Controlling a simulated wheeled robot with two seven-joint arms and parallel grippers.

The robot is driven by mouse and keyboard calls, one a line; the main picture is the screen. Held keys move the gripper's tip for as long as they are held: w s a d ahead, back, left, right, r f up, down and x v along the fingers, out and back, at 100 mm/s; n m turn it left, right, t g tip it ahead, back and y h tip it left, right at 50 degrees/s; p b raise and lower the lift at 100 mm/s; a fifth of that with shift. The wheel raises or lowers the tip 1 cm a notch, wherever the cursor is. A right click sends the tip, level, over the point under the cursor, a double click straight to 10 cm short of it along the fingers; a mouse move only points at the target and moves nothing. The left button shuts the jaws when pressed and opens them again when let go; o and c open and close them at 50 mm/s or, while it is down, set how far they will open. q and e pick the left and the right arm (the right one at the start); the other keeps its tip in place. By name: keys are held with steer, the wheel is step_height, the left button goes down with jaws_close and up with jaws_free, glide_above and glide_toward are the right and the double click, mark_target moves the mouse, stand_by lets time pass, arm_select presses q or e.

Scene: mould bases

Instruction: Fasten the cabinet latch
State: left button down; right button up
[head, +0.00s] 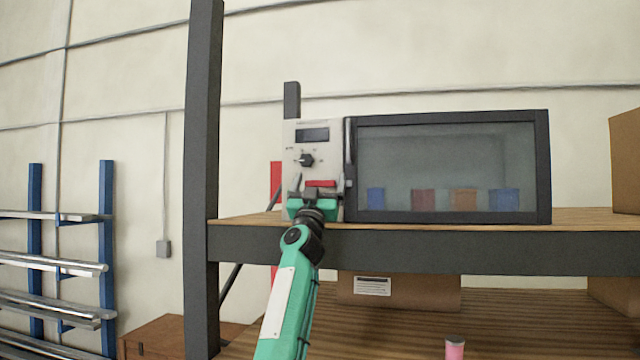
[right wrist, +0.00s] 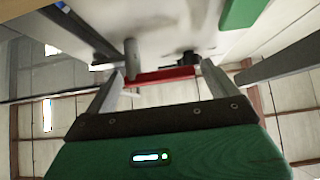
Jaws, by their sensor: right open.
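The cabinet (head: 545,165) is a dark-framed box with a glass door that looks shut, standing on the wooden shelf. Its pale front panel (head: 292,135) at the left carries a display, a dark knob and a red bar (head: 320,183), which looks like the latch. My right gripper (head: 318,194) is open in front of the lower panel, just below the red bar. In the right wrist view the red bar (right wrist: 160,76) lies across the gap between the open fingertips; contact cannot be told. A grey post (right wrist: 131,58) stands near the left finger. My left gripper is not in view.
Several coloured containers (head: 470,199) show behind the glass. A dark upright post (head: 203,150) stands left of the cabinet. The shelf edge (head: 450,252) runs below my right gripper. Cardboard boxes (head: 420,292) sit on the lower shelf, and one (head: 626,160) at the far right.

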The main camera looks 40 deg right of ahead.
steer(key=b+v, duration=0.5)
steer(key=v, duration=0.8)
steer(key=shift+w, duration=0.1)
